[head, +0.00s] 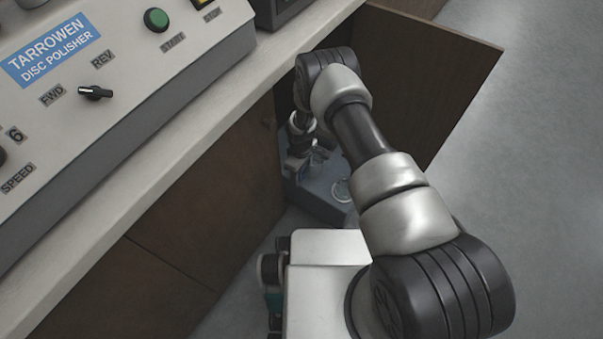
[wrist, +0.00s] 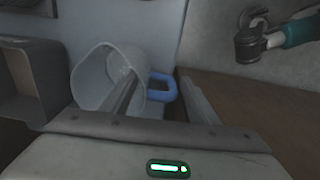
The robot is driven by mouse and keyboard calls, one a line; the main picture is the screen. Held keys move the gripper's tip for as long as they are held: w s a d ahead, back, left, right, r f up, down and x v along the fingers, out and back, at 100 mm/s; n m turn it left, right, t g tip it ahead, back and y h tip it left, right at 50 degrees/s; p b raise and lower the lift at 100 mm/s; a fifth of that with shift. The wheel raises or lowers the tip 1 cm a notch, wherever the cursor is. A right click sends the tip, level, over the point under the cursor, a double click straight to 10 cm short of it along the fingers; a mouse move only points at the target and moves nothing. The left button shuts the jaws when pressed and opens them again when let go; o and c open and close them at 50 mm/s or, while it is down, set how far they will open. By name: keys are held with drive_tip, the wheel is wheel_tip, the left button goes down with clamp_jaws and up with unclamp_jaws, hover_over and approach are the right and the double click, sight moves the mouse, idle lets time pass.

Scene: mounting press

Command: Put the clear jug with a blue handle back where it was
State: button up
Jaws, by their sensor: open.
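The clear jug (wrist: 100,80) is in the left middle of the wrist view, with its round body tilted in the picture. Its blue handle (wrist: 163,88) points right. My gripper (wrist: 156,80) is open, with one finger on each side of the handle. The left finger overlaps the jug's body in the picture; I cannot tell whether it touches. In the head view my gripper (head: 307,160) is low by the open cabinet, and the jug is too small and covered there to make out well.
The open cabinet door (head: 430,75) stands right of my arm. The counter (head: 150,165) with the disc polisher (head: 120,100) is at left. Floor (head: 530,170) is clear at right.

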wheel_tip(320, 180, up, 12)
drive_tip(key=p, duration=0.3)
drive_tip(key=shift+s+f, duration=0.1)
drive_tip(key=shift+f, duration=0.05)
